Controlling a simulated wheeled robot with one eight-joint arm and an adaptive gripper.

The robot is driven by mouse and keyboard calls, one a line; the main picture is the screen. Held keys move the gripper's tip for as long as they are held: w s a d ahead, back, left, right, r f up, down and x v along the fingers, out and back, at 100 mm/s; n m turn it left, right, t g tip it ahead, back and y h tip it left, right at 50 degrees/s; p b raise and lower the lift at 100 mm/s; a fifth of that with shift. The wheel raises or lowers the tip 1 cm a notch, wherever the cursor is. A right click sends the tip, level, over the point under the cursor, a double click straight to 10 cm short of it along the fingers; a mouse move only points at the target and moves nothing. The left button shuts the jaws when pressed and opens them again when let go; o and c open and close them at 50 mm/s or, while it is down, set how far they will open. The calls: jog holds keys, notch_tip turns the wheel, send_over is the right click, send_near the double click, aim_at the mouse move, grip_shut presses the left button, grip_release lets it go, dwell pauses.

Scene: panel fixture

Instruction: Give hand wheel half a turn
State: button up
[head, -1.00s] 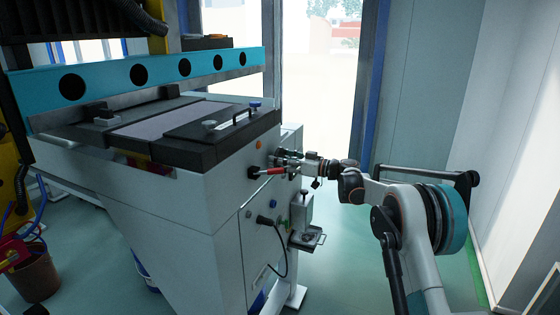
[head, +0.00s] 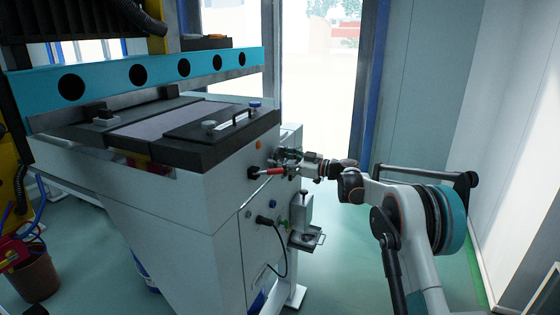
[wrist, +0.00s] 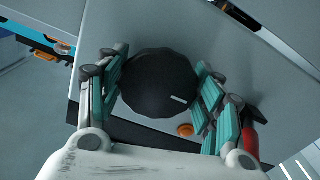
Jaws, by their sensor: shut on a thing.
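The hand wheel (wrist: 158,82) is a black round knob with a scalloped rim and a short white mark near its lower right edge in the wrist view. My gripper (wrist: 162,72) has its teal-padded fingers on the left and right sides of the wheel and is shut on it. In the head view my gripper (head: 288,158) is at the right side of the grey machine cabinet (head: 185,215). There the wheel is hidden or too small to make out.
A red-handled lever (head: 267,171) sticks out close beside my gripper; its red grip (wrist: 250,140) is right of the fingers in the wrist view. An orange button (wrist: 185,130) lies below the wheel. A small bracket (head: 306,238) and a cable are lower down.

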jog(key=o, duration=1.1)
jog(key=shift+f, duration=0.1)
jog(key=shift+d, duration=0.1)
jog(key=v, duration=1.1)
jog(key=shift+s+d, duration=0.1)
jog(key=shift+d, duration=0.3)
